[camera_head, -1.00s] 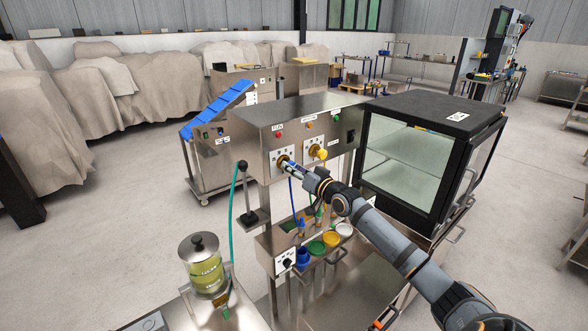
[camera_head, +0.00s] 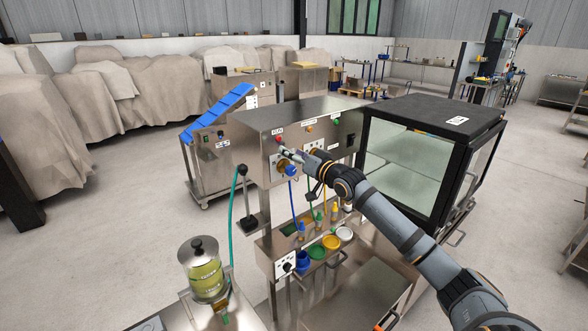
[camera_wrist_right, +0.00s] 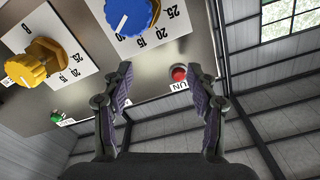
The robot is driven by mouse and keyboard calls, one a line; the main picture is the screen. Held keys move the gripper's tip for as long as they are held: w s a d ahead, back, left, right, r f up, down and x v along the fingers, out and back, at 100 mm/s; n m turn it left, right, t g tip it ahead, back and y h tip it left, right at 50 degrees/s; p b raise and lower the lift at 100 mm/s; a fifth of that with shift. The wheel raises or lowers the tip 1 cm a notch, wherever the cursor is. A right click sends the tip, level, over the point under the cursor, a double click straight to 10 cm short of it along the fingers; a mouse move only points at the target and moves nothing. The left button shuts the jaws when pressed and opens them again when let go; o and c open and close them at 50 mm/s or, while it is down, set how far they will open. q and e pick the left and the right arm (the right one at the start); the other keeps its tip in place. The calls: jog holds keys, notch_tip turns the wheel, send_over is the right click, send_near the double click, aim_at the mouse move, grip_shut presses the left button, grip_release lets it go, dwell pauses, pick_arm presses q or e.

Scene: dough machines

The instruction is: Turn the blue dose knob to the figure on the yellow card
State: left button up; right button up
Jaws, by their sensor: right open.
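The blue dose knob (camera_head: 291,170) is on the front panel of the steel machine, just below my right gripper (camera_head: 286,153). In the right wrist view the blue knob (camera_wrist_right: 132,14) is cut off by the top edge. Its white pointer line slants to the lower left on a white dial with figures such as 10, 15, 20 and 25. My right gripper (camera_wrist_right: 160,76) is open and empty, its fingers apart from the knob. No yellow card with a readable figure shows. My left gripper is out of view.
A yellow knob (camera_wrist_right: 28,64) with its own dial sits beside the blue one. A red button (camera_wrist_right: 179,73) lies between the fingertips in the wrist picture, and a green button (camera_wrist_right: 57,117) is farther left. A glass-doored cabinet (camera_head: 405,165) stands right of the panel.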

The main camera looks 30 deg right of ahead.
notch_tip(320, 180, up, 3)
jog(key=shift+r, duration=0.2)
